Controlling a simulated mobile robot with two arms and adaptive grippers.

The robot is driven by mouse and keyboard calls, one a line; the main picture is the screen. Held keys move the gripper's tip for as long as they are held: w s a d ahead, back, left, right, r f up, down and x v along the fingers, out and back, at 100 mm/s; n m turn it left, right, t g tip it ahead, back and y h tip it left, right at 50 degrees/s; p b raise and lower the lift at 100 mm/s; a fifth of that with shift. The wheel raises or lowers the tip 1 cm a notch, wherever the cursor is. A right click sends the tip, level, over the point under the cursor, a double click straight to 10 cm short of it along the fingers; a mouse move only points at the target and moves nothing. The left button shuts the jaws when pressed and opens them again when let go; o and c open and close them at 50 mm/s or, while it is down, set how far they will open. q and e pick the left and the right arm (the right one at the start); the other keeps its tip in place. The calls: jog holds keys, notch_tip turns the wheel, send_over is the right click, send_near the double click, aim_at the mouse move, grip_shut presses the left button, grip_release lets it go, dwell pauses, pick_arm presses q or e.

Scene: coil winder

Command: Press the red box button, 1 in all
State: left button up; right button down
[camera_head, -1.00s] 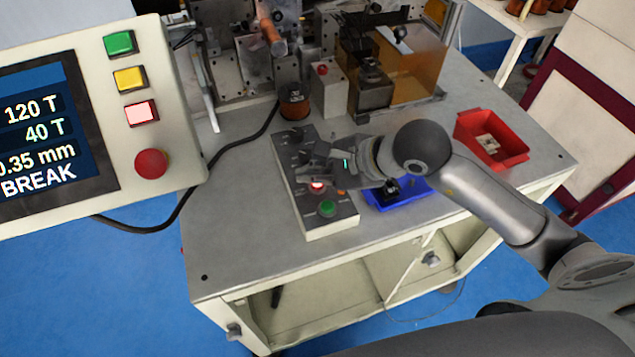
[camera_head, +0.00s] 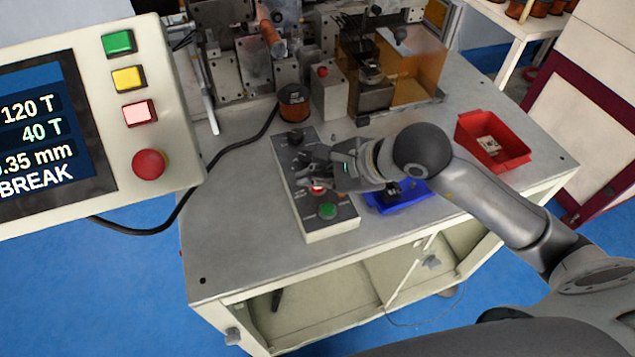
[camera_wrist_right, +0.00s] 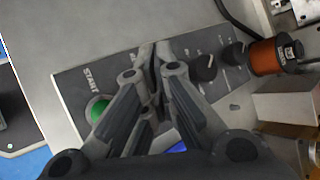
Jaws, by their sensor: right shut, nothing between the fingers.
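The control box (camera_head: 322,230) lies on the grey table with knobs, a green button (camera_head: 328,211) and a red button (camera_head: 318,188) that looks lit. My right gripper (camera_head: 304,178) is shut and empty, low over the box, with its fingers right by the red button. I cannot tell whether they touch it. In the right wrist view the shut fingers (camera_wrist_right: 155,52) lie over the panel between the green START button (camera_wrist_right: 97,109) and a black knob (camera_wrist_right: 204,67). The red button is hidden there behind the fingers. My left gripper is not in view.
A blue tray (camera_head: 412,199) sits right of the box under my arm. A red bin (camera_head: 515,150) is farther right. A copper spool (camera_head: 293,104) and a post with a red button (camera_head: 323,72) stand behind. A display panel (camera_head: 165,120) fills the left. The table's front left is clear.

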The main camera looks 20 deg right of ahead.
aim_at(315, 189)
jog(key=shift+f, duration=0.2)
jog(key=shift+r, duration=0.1)
dwell(0.4)
jog(key=shift+r, duration=0.75)
jog(key=shift+r+p, duration=1.5)
jog(key=shift+r, duration=1.05)
jog(key=shift+f, duration=0.1)
